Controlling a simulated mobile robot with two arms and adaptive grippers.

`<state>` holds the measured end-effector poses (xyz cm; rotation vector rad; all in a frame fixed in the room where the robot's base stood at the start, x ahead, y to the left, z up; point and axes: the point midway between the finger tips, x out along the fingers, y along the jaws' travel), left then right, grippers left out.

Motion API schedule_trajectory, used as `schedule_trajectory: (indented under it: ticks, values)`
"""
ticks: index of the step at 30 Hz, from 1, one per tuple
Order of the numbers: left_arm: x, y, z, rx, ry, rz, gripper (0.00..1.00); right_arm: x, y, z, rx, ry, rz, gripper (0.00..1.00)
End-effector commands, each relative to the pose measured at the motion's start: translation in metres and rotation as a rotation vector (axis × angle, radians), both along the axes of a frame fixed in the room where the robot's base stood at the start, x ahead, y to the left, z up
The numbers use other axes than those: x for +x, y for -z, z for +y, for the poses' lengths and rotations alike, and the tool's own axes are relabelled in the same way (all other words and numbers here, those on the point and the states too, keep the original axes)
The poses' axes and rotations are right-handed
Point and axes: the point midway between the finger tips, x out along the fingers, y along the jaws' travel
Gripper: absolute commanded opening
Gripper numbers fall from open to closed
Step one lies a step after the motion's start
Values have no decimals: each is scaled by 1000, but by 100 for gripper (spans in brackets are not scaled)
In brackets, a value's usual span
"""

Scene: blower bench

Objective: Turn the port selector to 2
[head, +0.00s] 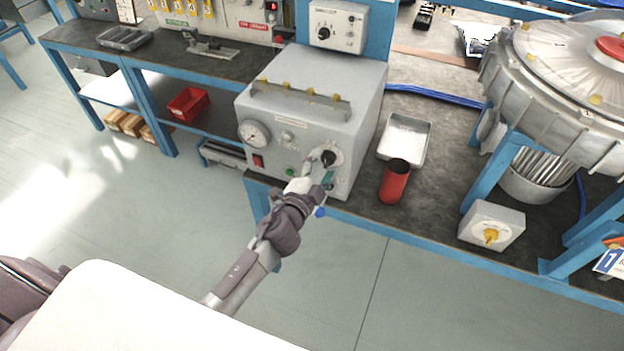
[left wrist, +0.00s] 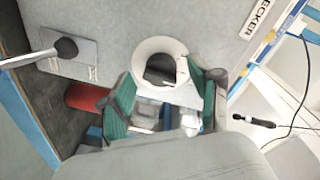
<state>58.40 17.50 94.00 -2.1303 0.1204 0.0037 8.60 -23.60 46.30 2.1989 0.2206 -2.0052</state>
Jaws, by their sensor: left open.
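The port selector appears to be the black knob (head: 329,158) on a pale round dial, on the front of a grey bench unit (head: 310,120). In the left wrist view the dark knob (left wrist: 160,68) sits in its white ring, beyond and between the fingertips. My left gripper (head: 322,172) is at the front of the unit, close to the knob. In the left wrist view its teal-padded fingers (left wrist: 168,92) are apart, one on each side of the dial. I cannot tell whether they touch the knob. The dial's numbers are too small to read. My right gripper is not in view.
A red cup (head: 395,182) and a metal tray (head: 404,139) stand right of the unit. A gauge (head: 254,134) and a red switch (head: 258,161) are on its front. A small box with a yellow knob (head: 491,236) stands farther right. Open floor lies before the bench.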

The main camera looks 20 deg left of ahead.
Motion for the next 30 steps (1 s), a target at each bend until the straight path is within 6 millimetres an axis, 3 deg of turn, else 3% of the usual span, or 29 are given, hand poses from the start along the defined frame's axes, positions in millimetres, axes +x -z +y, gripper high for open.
schedule_trajectory:
  ticks: [9, 15, 30]
  values:
    - [-68, -2, 6, -2, -2, 3, 63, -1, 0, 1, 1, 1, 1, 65]
    - [-98, -4, 8, -1, -1, 2, 63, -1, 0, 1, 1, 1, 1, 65]
    - [-107, -6, 9, 2, 0, 0, 63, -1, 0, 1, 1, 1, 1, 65]
